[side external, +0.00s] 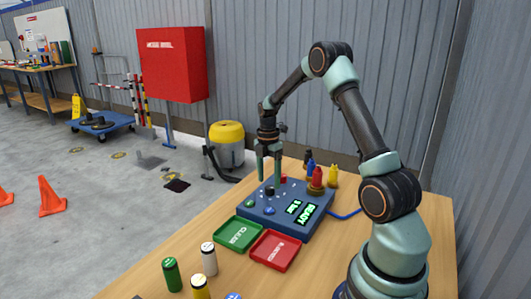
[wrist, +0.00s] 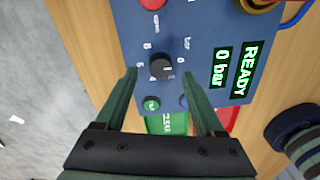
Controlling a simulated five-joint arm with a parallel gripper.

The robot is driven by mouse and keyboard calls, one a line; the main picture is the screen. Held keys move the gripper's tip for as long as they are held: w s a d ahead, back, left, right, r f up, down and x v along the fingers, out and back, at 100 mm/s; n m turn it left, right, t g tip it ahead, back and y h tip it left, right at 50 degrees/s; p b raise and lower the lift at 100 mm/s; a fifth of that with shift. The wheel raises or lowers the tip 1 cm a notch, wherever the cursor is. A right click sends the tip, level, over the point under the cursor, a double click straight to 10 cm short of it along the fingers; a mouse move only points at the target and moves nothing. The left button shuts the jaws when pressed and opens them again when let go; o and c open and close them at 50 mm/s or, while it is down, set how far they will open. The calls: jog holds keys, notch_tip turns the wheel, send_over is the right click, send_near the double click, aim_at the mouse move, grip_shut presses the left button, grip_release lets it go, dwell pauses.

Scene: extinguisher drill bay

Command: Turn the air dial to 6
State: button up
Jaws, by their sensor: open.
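The air dial is a black round knob (wrist: 161,67) on the blue control panel (wrist: 205,25), with printed numbers around it. Its white mark points right in the wrist view, towards the 0. The 6 (wrist: 139,65) is printed on its left side, with the 8 just above that. The panel's display (wrist: 220,68) reads 0 bar, beside the word READY. My gripper (wrist: 159,74) is open, with one finger on each side of the knob as seen from the wrist. In the side view my gripper (side external: 268,182) points down over the dial (side external: 269,191); contact cannot be told.
A green button (wrist: 151,104) and a blue button (wrist: 183,101) sit close to the dial, and a red button (wrist: 152,4) lies beyond it. Green (side external: 218,241) and red (side external: 262,257) trays stand in front of the panel. Small bottles (side external: 317,178) stand at its back right.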

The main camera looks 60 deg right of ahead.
aim_at(270, 190)
jog(key=shift+s+f, duration=0.1)
jog(key=shift+f, duration=1.2)
grip_shut()
